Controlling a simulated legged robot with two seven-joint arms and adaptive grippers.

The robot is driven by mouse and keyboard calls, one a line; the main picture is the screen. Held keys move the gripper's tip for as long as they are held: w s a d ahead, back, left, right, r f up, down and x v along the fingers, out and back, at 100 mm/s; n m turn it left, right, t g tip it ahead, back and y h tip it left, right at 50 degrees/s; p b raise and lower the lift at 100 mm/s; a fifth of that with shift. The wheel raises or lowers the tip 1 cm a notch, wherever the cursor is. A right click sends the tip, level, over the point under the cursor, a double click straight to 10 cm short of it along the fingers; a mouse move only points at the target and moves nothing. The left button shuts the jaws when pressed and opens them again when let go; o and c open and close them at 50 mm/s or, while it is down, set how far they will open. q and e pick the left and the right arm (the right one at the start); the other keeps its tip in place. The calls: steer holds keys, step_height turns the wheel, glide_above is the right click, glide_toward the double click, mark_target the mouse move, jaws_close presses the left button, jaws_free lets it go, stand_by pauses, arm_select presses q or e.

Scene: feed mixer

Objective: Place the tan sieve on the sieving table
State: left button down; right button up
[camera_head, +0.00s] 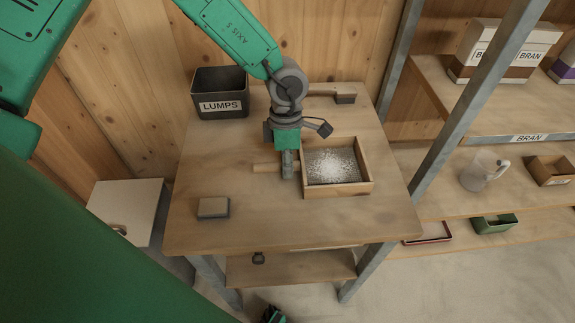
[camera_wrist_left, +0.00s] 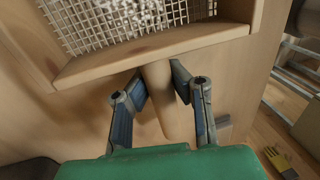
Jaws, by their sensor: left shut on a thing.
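The tan sieve (camera_head: 340,190) is a square wooden frame with a wire mesh and pale meal on it. It is over the right half of the wooden sieving table (camera_head: 275,225); I cannot tell whether it rests on the top or is held just above. My left gripper (camera_head: 288,166) is shut on its round handle, left of the frame. In the left wrist view the fingers (camera_wrist_left: 157,80) flank the handle (camera_wrist_left: 165,105) close to the sieve's wall (camera_wrist_left: 150,57). My right gripper is not in view.
A black LUMPS bin (camera_head: 220,105) stands at the table's back left. A block (camera_head: 213,208) lies front left, and a brush-like tool (camera_head: 345,98) at the back right. A metal post (camera_head: 465,100) and shelves (camera_head: 500,125) stand to the right. The table's front middle is clear.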

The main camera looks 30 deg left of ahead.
arm_select(q)
steer(key=shift+f, duration=0.45)
steer(key=c, duration=1.5)
jaws_free()
steer(key=shift+o, duration=0.2)
